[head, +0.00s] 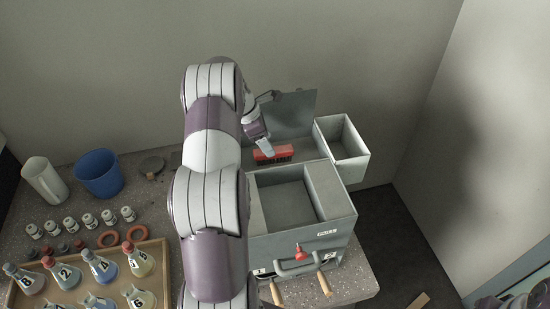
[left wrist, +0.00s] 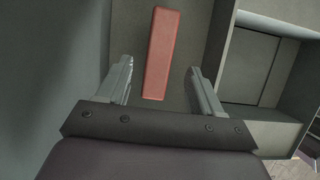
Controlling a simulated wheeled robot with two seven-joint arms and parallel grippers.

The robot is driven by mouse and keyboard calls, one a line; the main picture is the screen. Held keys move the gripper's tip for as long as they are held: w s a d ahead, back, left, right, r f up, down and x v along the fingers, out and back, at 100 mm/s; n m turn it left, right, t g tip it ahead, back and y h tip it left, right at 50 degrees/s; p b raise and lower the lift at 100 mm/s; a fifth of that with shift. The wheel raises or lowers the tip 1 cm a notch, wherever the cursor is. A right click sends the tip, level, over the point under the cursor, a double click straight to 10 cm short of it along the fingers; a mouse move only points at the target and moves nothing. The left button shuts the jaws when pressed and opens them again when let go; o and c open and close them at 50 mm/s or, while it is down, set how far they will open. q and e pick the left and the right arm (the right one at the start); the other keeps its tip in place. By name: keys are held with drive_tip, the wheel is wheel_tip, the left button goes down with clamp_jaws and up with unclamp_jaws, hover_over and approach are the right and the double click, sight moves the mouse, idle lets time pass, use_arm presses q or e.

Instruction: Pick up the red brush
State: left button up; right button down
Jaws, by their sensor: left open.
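The red brush (head: 273,153) has a red block back and dark bristles. In the head view it lies on the grey box top, behind the open compartment. In the left wrist view the red brush (left wrist: 161,52) lies lengthwise, bristles hidden beneath, between the lines of the two fingers and beyond them. My left gripper (left wrist: 160,78) is open and empty, with a finger on each side of the brush's near end; I cannot tell the height gap. In the head view my left gripper (head: 266,147) is just behind the brush, partly hidden by my arm. My right gripper is not in view.
The grey box (head: 340,207) has a raised lid (head: 290,112) behind the brush and a side bin (head: 362,160) at its right. A blue cup (head: 98,172), white jug (head: 44,180), small jars and a wooden tray of flasks (head: 165,262) stand at left.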

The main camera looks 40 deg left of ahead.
sight(283, 152)
use_arm(q)
drive_tip(key=p+x, duration=0.2)
drive_tip(key=x, duration=0.2)
drive_tip(key=shift+w+f, duration=0.1)
drive_tip(key=shift+f, duration=0.2)
drive_tip(key=shift+w+d+f, duration=0.3)
drive_tip(key=shift+f, duration=0.1)
drive_tip(key=shift+a, duration=0.1)
drive_tip(key=shift+s, duration=0.15)
drive_tip(key=shift+f, duration=0.25)
drive_tip(key=c, duration=1.1)
drive_tip(key=shift+r, duration=0.1)
